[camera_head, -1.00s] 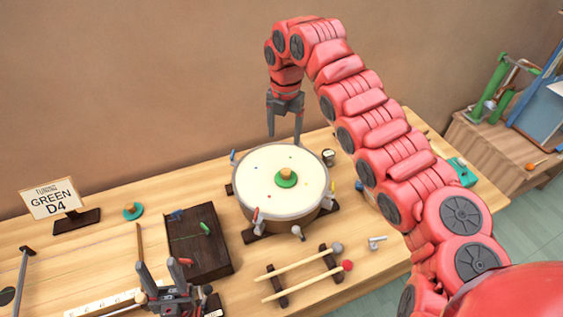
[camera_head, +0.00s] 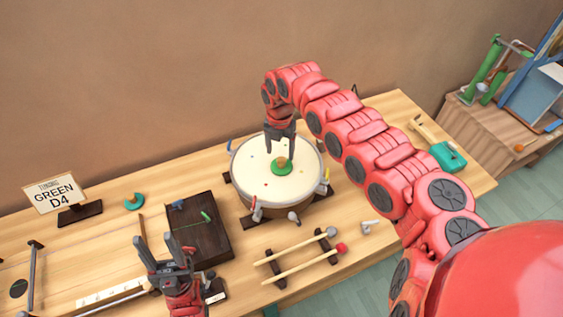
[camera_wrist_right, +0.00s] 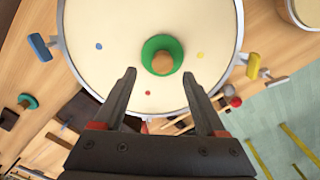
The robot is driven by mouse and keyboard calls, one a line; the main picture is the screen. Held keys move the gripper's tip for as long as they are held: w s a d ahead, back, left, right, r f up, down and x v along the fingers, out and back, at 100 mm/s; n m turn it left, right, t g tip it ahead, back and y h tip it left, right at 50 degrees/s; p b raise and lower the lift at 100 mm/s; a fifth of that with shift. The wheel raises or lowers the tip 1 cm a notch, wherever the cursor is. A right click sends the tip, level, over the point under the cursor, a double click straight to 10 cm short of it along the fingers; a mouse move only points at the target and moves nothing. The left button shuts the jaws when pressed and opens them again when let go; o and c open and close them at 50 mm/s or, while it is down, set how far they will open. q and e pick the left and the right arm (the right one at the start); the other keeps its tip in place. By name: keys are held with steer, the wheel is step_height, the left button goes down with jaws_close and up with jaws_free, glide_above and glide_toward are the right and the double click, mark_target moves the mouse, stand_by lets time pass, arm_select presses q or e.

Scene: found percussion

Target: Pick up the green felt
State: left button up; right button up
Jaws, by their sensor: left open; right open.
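The green felt (camera_head: 279,170) is a round green disc with a tan knob, lying on the white skin of the drum (camera_head: 255,183). In the right wrist view the felt (camera_wrist_right: 152,47) shows as a green ring around the knob, just beyond the fingertips. My right gripper (camera_head: 281,153) is open and points down, close over the felt; its fingers (camera_wrist_right: 163,75) hold nothing. Whether it touches the knob I cannot tell. My left gripper (camera_head: 155,246) is open and empty, fingers up, at the front left beside the dark box.
A dark wooden box (camera_head: 215,243) lies left of the drum. Two mallets (camera_head: 300,254) rest on a rack in front. A "GREEN D4" sign (camera_head: 55,195) and a teal ring-like piece (camera_head: 134,201) stand at the left. A teal item (camera_head: 447,156) lies at the right.

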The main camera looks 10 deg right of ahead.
mark_target(282, 159)
steer(key=f+p, duration=0.1)
steer(key=f, duration=0.1)
steer(key=f+p, duration=0.1)
steer(key=shift+d+f, duration=0.2)
steer(key=shift+f, duration=0.65)
jaws_close()
